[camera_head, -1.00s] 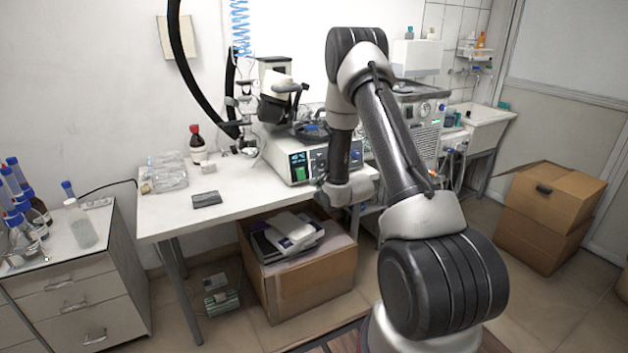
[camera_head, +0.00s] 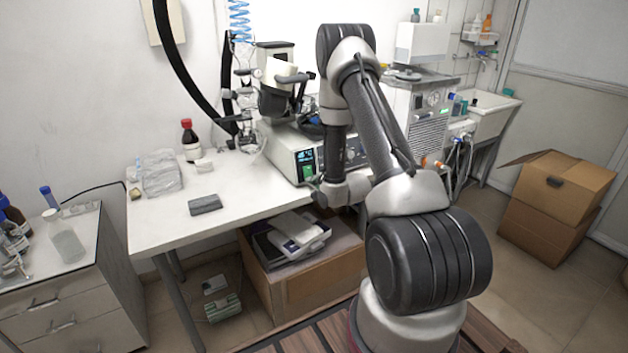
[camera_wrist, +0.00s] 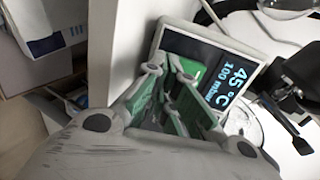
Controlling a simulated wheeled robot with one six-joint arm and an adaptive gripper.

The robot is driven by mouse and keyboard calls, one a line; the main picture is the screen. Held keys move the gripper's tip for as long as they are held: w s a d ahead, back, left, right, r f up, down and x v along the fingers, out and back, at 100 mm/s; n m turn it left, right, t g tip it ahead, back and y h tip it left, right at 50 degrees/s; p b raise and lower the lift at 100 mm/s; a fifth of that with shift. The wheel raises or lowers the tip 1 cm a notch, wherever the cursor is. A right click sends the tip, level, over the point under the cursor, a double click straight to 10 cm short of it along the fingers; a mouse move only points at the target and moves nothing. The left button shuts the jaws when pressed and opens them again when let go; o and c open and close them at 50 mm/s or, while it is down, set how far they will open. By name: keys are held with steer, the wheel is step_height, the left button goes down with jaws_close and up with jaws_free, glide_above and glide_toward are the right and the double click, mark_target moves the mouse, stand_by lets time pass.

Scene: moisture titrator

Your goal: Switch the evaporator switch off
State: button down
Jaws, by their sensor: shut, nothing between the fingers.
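The evaporator (camera_head: 290,138) stands on the white bench, its lit front panel facing me. In the wrist view its display (camera_wrist: 228,84) reads 45 °C and 100 mbar. A bright green patch (camera_wrist: 190,67) beside the digits appears to be the switch; its position cannot be told. It also shows below the digits in the head view (camera_head: 308,172). My gripper (camera_wrist: 168,72) is shut and empty, its fingertips in front of the panel and partly covering the green patch. I cannot tell whether they touch it. In the head view my gripper (camera_head: 317,190) is small beside the panel's lower edge.
A dark flat object (camera_head: 205,204) and a red-capped bottle (camera_head: 190,140) are on the bench (camera_head: 235,190). Black evaporator parts (camera_wrist: 298,80) are close at the wrist view's right. The bench's front left is mostly clear.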

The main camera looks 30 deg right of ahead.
steer(key=shift+w+f, duration=0.4)
steer(key=shift+r, duration=0.2)
steer(key=shift+r, duration=0.65)
steer(key=shift+s, duration=0.2)
